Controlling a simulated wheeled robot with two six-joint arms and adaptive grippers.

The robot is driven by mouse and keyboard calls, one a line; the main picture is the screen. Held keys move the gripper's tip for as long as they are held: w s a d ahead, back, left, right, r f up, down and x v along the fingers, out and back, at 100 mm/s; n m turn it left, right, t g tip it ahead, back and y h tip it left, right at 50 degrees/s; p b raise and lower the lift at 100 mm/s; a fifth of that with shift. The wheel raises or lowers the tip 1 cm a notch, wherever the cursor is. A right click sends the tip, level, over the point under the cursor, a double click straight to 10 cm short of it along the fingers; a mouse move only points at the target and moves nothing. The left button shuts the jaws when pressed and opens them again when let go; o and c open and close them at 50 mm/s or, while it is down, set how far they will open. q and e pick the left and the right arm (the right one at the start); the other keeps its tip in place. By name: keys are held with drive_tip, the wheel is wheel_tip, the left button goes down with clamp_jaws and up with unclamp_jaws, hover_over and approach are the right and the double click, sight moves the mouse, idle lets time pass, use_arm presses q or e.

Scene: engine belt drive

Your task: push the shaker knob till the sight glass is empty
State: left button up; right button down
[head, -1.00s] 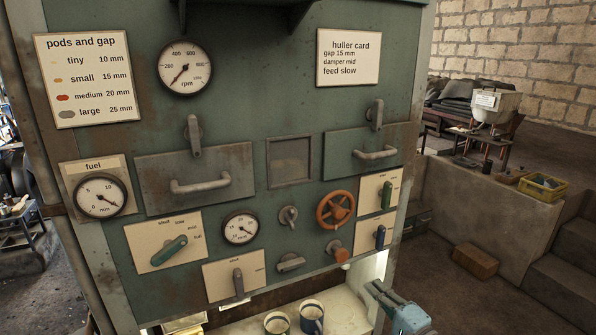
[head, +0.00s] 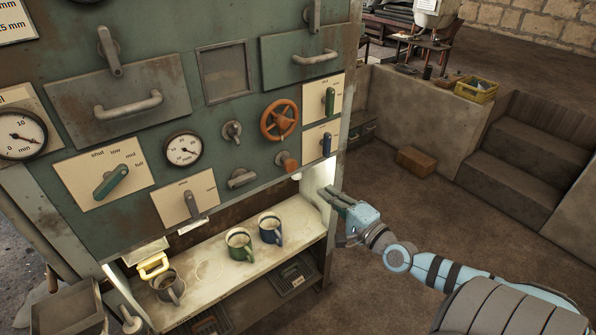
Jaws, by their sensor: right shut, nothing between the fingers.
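The green machine panel holds the sight glass (head: 224,72), a framed rectangular window at upper centre; its pane looks dull grey-brown and I cannot tell its level. No label marks the shaker knob. A round orange-brown knob (head: 287,161) sticks out at the panel's lower right, below the orange handwheel (head: 280,120). My right gripper (head: 334,193) is shut and empty, to the right of and below that knob, apart from it, by the panel's lower right corner. My left gripper is not in view.
Below the panel is a pale shelf (head: 212,264) with a green mug (head: 239,244), a blue mug (head: 270,228) and a grey mug (head: 168,286). Switch plates with a green lever (head: 330,101) and a blue lever (head: 326,144) sit beside the handwheel.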

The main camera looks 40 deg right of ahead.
sight(292, 166)
drive_tip(key=w+b, duration=0.2)
drive_tip(key=w, duration=1)
drive_tip(key=shift+w+f, duration=0.1)
drive_tip(key=shift+w, duration=0.2)
